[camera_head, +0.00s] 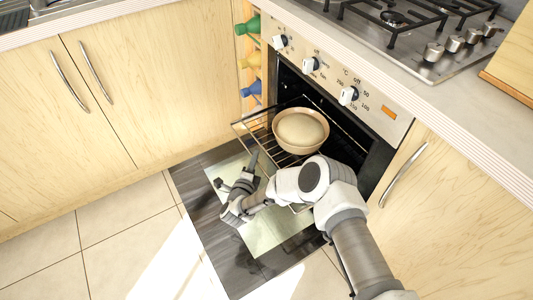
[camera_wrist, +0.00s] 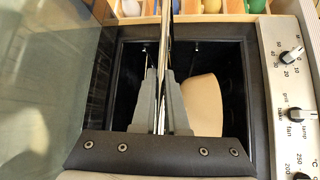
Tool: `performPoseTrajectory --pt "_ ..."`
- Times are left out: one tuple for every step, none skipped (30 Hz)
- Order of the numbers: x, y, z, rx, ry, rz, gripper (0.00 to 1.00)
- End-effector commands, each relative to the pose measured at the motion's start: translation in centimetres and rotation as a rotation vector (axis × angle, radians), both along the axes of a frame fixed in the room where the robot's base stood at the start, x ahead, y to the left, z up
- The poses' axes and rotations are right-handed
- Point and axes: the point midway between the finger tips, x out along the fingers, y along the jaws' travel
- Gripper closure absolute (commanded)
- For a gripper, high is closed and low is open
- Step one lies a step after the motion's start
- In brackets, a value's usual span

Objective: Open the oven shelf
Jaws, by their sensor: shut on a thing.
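The oven shelf (camera_head: 244,128) is a wire rack pulled partly out of the oven, above the lowered door. In the wrist view its metal front bar (camera_wrist: 165,35) runs between my fingers. My gripper (camera_head: 254,157) is shut on this bar, and its two grey fingers also show in the wrist view (camera_wrist: 161,80). A beige bowl (camera_head: 300,128) stands on the shelf, and part of it shows in the wrist view (camera_wrist: 202,103). My arm hides the shelf's near right part in the head view.
The oven door (camera_head: 200,205) lies open over the tiled floor. The knob panel (camera_head: 340,75) and hob (camera_head: 400,22) are above. Bottles (camera_head: 250,58) stand in a narrow rack left of the oven. Closed cabinets (camera_head: 130,90) flank it. Floor left of the door is clear.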

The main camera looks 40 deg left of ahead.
Motion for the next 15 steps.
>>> performPoseTrajectory --pt "-0.58 0.15 -0.12 -0.001 0.003 0.002 1.00" --pt "-0.76 0.21 -0.11 -0.001 0.003 0.002 1.00" --pt "-0.96 0.27 -0.11 -0.001 0.003 0.002 1.00" --pt "-1.08 0.30 -0.10 -0.001 0.003 0.002 1.00" --pt "-1.17 0.32 -0.10 -0.001 0.002 0.002 1.00" --pt "-1.27 0.35 -0.09 -0.001 0.002 0.001 1.00" --pt "-1.33 0.36 -0.08 -0.001 0.002 0.001 1.00" --pt "-1.36 0.38 -0.08 -0.001 0.002 0.001 1.00" --pt "-1.40 0.38 -0.08 -0.001 0.002 0.001 1.00" --pt "-1.40 0.39 -0.08 -0.001 0.002 0.001 1.00" --pt "-1.40 0.39 -0.07 -0.001 0.002 0.001 1.00" --pt "-1.40 0.39 -0.07 -0.001 0.002 0.001 1.00" --pt "-1.40 0.39 -0.07 -0.001 0.002 0.001 1.00" --pt "-1.39 0.40 -0.07 -0.001 0.002 0.001 1.00" --pt "-1.39 0.40 -0.07 -0.001 0.002 0.001 1.00"
